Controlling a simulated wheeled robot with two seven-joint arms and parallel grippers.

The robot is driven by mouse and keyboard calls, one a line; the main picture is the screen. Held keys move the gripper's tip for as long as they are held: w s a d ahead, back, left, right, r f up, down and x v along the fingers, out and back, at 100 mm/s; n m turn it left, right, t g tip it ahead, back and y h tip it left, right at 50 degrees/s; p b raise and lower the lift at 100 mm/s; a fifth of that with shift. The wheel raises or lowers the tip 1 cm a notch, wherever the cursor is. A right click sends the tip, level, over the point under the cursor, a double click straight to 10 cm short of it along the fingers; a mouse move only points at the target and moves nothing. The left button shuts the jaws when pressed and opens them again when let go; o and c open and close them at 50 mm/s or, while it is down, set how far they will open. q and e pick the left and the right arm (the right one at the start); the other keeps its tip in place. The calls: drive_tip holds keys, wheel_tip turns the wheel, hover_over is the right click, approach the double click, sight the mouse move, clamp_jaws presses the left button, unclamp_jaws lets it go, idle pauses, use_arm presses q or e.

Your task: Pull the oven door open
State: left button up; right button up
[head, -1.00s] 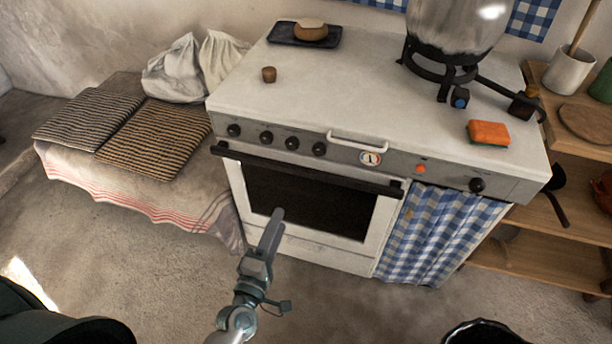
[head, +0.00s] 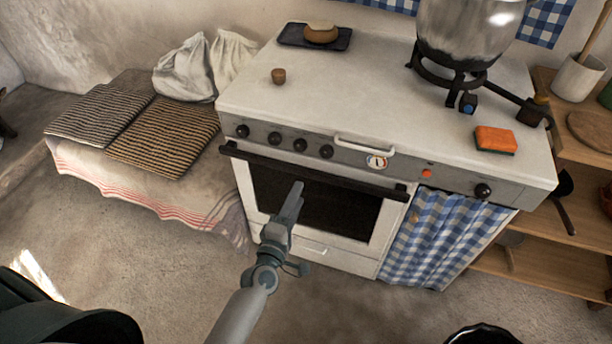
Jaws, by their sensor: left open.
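The oven door (head: 257,205) is a white frame around a dark window on the front of the stove, and it is shut. Its dark bar handle (head: 310,172) runs along the top edge of the door, under the knob panel. My left gripper (head: 295,190) is in front of the dark window, a little below the middle of the handle in the picture. It is open and empty, and its fingers look apart from the handle. The arm hides part of the lower door. My right gripper is not in view.
A large metal pot (head: 458,40) stands on a burner on the stove top (head: 330,95). An orange sponge (head: 495,140) lies near the front edge. A cushioned bench (head: 165,135) is at left, wooden shelves (head: 545,262) at right. Bare floor lies in front.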

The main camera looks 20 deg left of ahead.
sight(307, 175)
use_arm(q)
drive_tip(key=w, duration=0.6)
drive_tip(key=shift+w+d, duration=0.15)
drive_tip(key=shift+w, duration=0.9)
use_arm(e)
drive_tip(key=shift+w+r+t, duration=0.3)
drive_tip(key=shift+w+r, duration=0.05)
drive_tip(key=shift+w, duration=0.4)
use_arm(q)
clamp_jaws()
